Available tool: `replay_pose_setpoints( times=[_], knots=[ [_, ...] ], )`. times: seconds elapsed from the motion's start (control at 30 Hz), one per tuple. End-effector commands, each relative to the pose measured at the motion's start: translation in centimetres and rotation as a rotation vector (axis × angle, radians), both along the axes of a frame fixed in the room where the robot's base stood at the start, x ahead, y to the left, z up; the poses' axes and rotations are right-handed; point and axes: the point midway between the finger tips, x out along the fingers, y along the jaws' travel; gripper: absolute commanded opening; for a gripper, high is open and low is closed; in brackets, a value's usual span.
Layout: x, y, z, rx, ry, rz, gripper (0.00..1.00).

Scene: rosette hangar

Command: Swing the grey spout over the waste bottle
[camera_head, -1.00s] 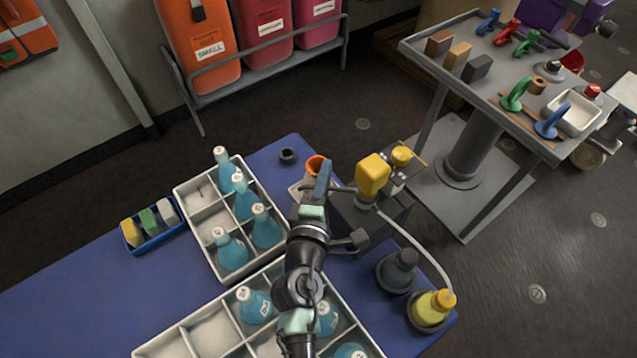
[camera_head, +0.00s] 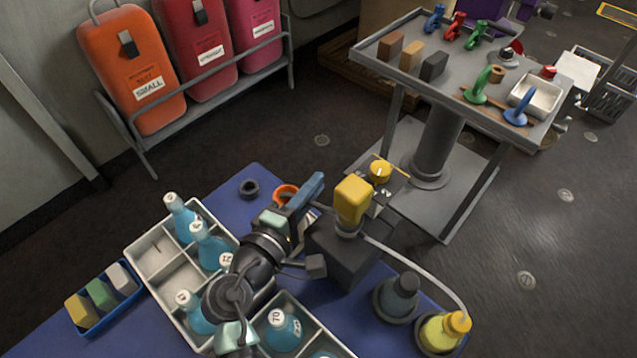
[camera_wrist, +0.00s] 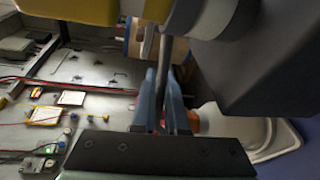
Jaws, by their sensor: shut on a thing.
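The grey spout (camera_wrist: 165,58) is a thin rod below the yellow pump head (camera_head: 352,198). My gripper (camera_head: 308,190) is shut on the spout, with its blue fingers on either side of the rod in the wrist view (camera_wrist: 163,82). In the head view my fingers hide much of the spout. No label shows which vessel is the waste bottle.
A dark grey bottle (camera_head: 402,292) and a yellow bottle (camera_head: 443,331) with a pale hose stand right of the dark pump body (camera_head: 345,250). White crates (camera_head: 150,250) with teal bottles are at left. A small black ring (camera_head: 249,188) lies behind.

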Motion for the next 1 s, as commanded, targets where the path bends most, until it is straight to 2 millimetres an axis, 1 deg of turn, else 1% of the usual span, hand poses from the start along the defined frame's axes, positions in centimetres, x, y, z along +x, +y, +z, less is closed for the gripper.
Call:
replay_pose_setpoints(
  times=[0.37,0.4,0.47,0.5,0.57,0.87,1.0],
  knots=[
    [-0.1,0.0,0.0,0.001,0.0,-0.003,0.0],
    [-0.1,0.0,0.0,0.001,0.0,-0.003,0.13],
    [-0.1,0.0,0.0,0.001,0.0,-0.003,0.23],
    [-0.1,0.0,0.0,0.001,0.0,-0.003,0.31],
    [-0.1,0.0,0.0,0.001,0.0,-0.003,0.4],
    [-0.2,0.1,0.0,0.001,0.0,-0.003,0.4],
    [-1.2,0.7,0.2,0.0,0.0,0.001,0.4]
  ],
)
